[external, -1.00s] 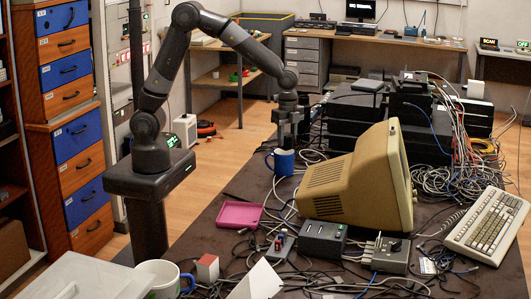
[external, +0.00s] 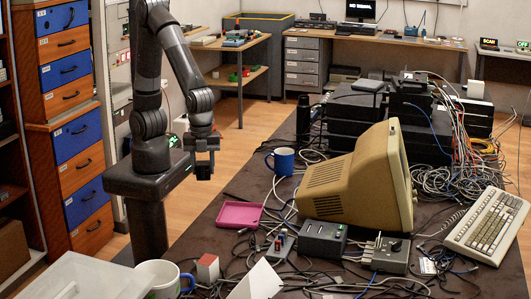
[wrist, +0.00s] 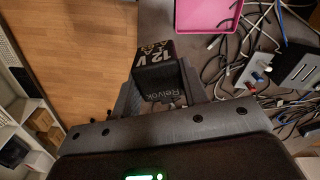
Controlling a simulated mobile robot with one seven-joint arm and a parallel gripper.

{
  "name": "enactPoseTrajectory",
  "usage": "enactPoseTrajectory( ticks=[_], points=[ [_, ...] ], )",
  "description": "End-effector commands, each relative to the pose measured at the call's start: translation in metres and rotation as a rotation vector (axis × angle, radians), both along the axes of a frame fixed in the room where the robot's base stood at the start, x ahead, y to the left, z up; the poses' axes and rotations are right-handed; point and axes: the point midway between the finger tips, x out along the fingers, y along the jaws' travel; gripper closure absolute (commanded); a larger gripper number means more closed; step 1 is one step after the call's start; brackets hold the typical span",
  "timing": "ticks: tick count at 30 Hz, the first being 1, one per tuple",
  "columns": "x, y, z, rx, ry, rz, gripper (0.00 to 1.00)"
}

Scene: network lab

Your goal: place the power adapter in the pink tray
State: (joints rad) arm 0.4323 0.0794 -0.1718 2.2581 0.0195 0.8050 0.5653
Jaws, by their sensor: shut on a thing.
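The power adapter (wrist: 158,72) is a black block with "12 V" lettering, held between my gripper's fingers in the wrist view. My gripper (external: 203,165) is shut on it, and the adapter hangs below the fingers as a dark block (external: 203,174) in the external view. The gripper is left of the table's left edge, over the floor side. The pink tray (external: 239,215) lies empty on the table, to the right of and below the gripper in the external view. Part of the tray (wrist: 208,14) shows at the top of the wrist view, apart from the adapter.
A blue mug (external: 282,162) stands behind the tray, and a beige monitor (external: 345,185) stands to its right. A small switch box (external: 279,247) and loose cables lie in front and right. A white and blue mug (external: 160,277) stands at the near left.

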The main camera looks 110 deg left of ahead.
Motion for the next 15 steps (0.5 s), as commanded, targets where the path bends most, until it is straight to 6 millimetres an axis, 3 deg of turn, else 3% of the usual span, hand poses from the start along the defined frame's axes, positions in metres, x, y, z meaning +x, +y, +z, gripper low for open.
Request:
enactPoseTrajectory(
  ticks=[6, 11, 15],
  points=[
    [0.001, 0.001, -0.037, 0.001, 0.004, 0.004, 0.87],
    [0.004, 0.003, -0.050, 0.001, 0.001, 0.005, 0.87],
    [0.019, 0.017, -0.064, 0.001, 0.003, 0.011, 0.87]
  ],
)
